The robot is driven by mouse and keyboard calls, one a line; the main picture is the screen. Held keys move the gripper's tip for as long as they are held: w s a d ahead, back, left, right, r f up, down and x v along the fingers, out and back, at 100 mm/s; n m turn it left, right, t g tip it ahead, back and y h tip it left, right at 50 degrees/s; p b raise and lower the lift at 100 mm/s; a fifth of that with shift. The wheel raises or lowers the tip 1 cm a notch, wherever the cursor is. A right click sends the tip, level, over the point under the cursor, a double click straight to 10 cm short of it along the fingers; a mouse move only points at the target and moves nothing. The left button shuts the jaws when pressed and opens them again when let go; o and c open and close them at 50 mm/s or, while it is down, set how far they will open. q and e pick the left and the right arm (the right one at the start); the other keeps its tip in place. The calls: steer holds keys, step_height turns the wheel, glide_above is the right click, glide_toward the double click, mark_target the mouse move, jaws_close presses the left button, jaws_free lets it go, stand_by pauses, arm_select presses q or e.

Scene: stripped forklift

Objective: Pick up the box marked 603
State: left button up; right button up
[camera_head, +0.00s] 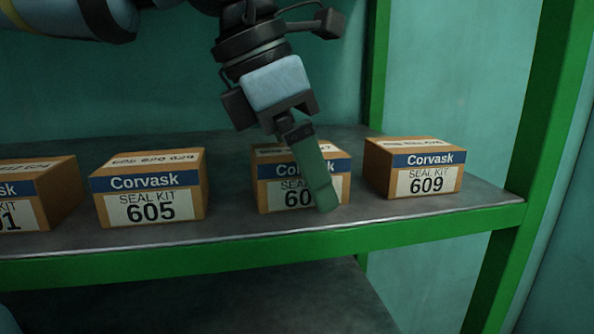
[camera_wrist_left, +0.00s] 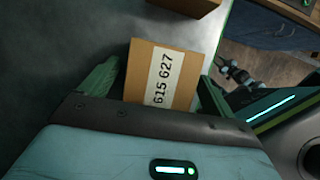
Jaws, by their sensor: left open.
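A brown box (camera_head: 275,190) with a blue Corvask band stands on the shelf, third from the left of the boxes in the head view. Its number starts with 60; my finger hides the last digit. My left gripper (camera_head: 318,178) comes down from above over this box, one green finger in front of its face. In the left wrist view, a box top (camera_wrist_left: 145,72) with a white label reading 615 627 lies between the two fingers of the open gripper (camera_wrist_left: 157,88). Whether the fingers touch it I cannot tell.
Box 605 (camera_head: 150,200) stands to the left, with a box ending in 1 (camera_head: 45,195) at the left edge. Box 609 (camera_head: 425,180) stands close on the right. The green shelf edge (camera_head: 180,262) runs in front; a green post (camera_head: 545,110) rises at right.

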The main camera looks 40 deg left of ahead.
arm_select(q)
steer(key=shift+f, duration=0.25)
steer(key=c, duration=1.1)
steer(key=shift+c, duration=0.6)
steer(key=shift+r, duration=0.15)
